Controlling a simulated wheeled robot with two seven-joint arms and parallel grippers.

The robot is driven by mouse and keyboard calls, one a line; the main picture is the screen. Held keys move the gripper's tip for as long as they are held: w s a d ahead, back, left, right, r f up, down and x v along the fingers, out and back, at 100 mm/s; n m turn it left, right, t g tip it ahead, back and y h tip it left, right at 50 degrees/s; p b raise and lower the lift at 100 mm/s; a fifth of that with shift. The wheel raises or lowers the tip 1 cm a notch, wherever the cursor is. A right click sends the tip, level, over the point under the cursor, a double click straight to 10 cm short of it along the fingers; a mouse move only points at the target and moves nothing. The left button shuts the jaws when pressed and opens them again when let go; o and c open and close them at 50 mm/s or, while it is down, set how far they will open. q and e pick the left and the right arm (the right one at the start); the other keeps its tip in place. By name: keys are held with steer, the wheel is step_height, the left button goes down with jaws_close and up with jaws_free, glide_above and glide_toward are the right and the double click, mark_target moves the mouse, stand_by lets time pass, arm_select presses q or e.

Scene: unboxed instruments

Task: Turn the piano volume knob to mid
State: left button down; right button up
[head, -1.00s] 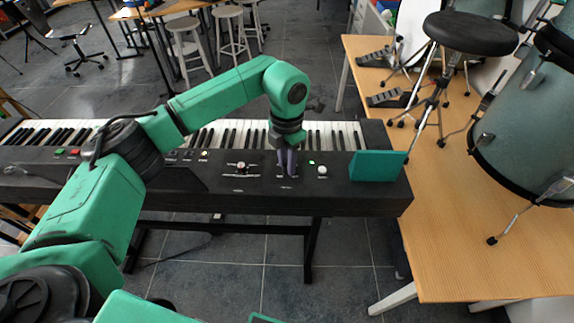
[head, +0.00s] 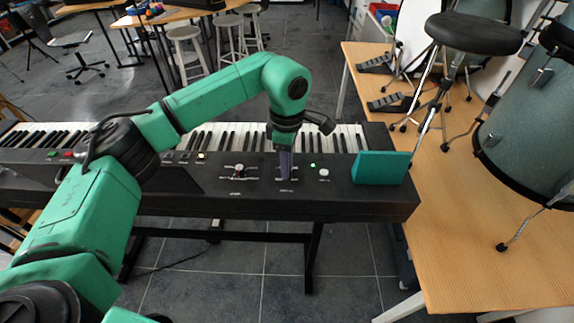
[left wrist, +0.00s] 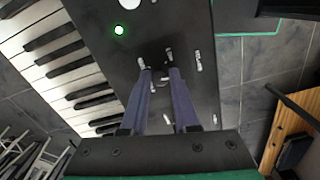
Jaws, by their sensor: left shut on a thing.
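The black piano (head: 365,208) stands across the head view, keys on its far side. My left gripper (head: 285,178) points down onto its control panel. In the left wrist view the two purple-grey fingers of my left gripper (left wrist: 159,74) are closed around the dark volume knob (left wrist: 159,69), between short white marks on the panel. The fingers hide the knob in the head view, and its pointer cannot be made out. My right gripper is not in view.
A lit green light (head: 313,165) and a white knob (head: 324,173) sit right of the gripper. Another knob (head: 239,170) is to its left. A teal block (head: 381,168) stands at the piano's right end. A wooden platform (head: 480,265) with drums is at right.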

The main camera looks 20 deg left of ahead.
arm_select(q)
steer(key=m, duration=0.6)
steer(key=shift+w+r+b, duration=0.15)
steer(key=shift+r+b, duration=0.05)
steer(key=shift+b, duration=0.15)
steer(key=shift+m, duration=0.3)
steer(key=c, duration=0.7)
jaws_free()
steer(key=shift+o, duration=0.2)
steer(key=shift+f, duration=0.1)
step_height(320, 180, up, 15)
steer(key=shift+f, duration=0.2)
